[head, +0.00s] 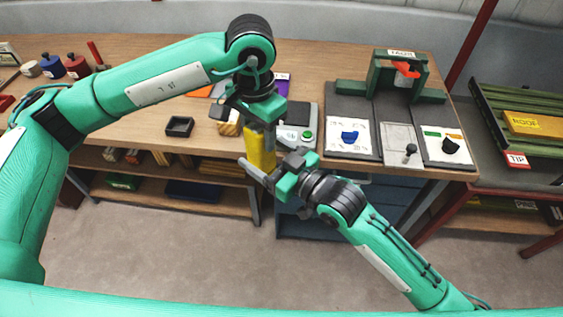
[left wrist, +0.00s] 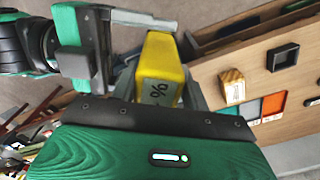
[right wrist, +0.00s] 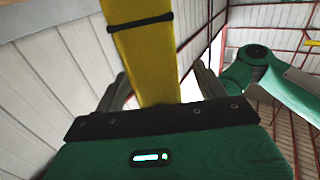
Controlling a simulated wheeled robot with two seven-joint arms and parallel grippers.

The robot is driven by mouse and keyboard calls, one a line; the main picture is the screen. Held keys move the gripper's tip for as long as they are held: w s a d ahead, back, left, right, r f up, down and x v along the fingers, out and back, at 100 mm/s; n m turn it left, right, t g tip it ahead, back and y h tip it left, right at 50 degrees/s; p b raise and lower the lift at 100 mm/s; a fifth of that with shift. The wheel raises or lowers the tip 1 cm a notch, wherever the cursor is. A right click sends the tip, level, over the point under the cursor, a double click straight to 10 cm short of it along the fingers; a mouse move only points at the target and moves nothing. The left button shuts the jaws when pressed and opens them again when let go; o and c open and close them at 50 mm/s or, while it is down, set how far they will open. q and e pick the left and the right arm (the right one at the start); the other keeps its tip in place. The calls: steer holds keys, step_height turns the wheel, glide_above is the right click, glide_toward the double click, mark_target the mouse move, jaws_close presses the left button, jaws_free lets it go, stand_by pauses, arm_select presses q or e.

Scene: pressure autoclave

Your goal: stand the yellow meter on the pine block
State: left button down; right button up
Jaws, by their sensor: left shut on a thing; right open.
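The yellow meter (head: 261,150) is held in the air at the table's front edge, roughly upright in the head view. My left gripper (head: 257,118) is shut on its upper part from above; in the left wrist view a face of the meter (left wrist: 160,75) with a % label shows between the fingers. My right gripper (head: 262,172) is open at the meter's lower part; in the right wrist view the meter (right wrist: 146,55), with a black band, passes between the spread fingers. The pine block (head: 229,126), with a white label (left wrist: 234,90), sits on the table left of the meter, partly hidden in the head view.
A small black tray (head: 180,126) lies left of the block. A grey device with a green button (head: 307,135) stands just right of the meter. Further right are white panels (head: 352,138) and a green frame (head: 400,75). Bare tabletop lies left of the black tray.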

steer(key=shift+x, duration=0.9)
steer(key=c, duration=1.2)
arm_select(q)
steer(key=c, duration=0.6)
jaws_free()
